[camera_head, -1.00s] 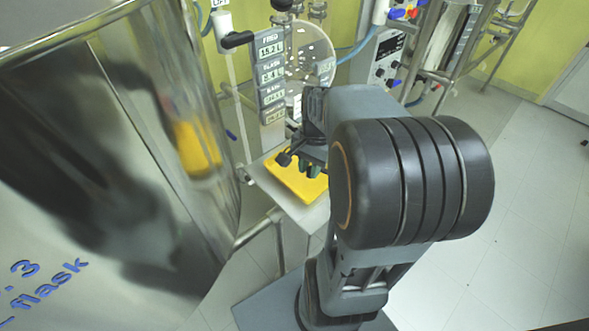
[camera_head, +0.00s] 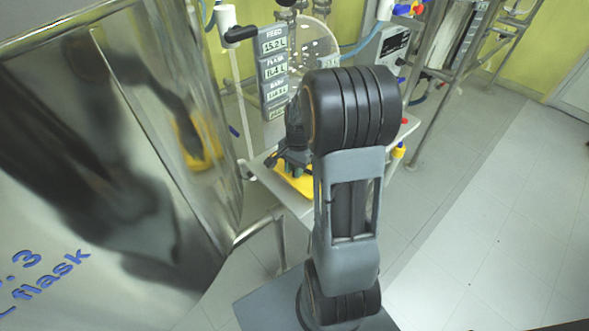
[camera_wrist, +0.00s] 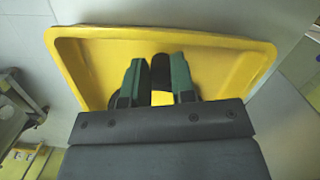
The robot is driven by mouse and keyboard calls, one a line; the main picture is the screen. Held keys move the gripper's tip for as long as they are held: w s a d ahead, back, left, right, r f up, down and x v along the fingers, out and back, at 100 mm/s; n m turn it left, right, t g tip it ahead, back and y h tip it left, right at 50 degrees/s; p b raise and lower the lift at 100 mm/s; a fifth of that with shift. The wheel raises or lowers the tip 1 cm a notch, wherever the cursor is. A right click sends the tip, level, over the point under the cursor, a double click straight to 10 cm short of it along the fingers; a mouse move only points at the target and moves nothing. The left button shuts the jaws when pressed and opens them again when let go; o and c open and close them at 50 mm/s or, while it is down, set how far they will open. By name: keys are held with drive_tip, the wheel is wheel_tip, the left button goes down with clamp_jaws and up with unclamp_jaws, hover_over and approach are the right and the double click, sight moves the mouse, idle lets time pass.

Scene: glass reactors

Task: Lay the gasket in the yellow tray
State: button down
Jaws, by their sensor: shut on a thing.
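The yellow tray (camera_head: 305,186) sits on a light bench top, mostly hidden behind my arm in the head view. In the wrist view the tray (camera_wrist: 225,62) fills the upper middle, its raised rim around my fingers. My gripper (camera_wrist: 157,76) has two green fingers over the tray floor. It is shut on the black gasket (camera_wrist: 161,70), of which dark parts show between and beside the fingers. I cannot tell whether the gasket touches the tray floor. In the head view my gripper (camera_head: 288,160) is small and partly hidden by my arm.
A large shiny metal vessel (camera_head: 110,170) with blue lettering stands close on the left. A grey display panel (camera_head: 273,70) and a round glass vessel (camera_head: 318,45) stand behind the bench. Metal frames rise behind. The floor at right (camera_head: 480,230) is clear.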

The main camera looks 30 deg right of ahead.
drive_tip(key=shift+f, duration=0.25)
drive_tip(key=c, duration=1.2)
unclamp_jaws()
drive_tip(key=shift+c, duration=0.2)
wheel_tip(320, 180, up, 12)
drive_tip(key=p, duration=0.1)
drive_tip(key=s+a+r+n+t+h, duration=0.1)
drive_tip(key=s+a+n+t, duration=0.3)
drive_tip(key=s+a+n, duration=0.6)
drive_tip(key=a+n, duration=0.2)
drive_tip(key=shift+s+r+n, duration=0.2)
drive_tip(key=shift+r+n, duration=0.05)
drive_tip(key=shift+n, duration=0.15)
wheel_tip(320, 180, up, 4)
drive_tip(key=p, duration=0.3)
drive_tip(key=shift+r+p, duration=0.1)
drive_tip(key=shift+p, duration=0.2)
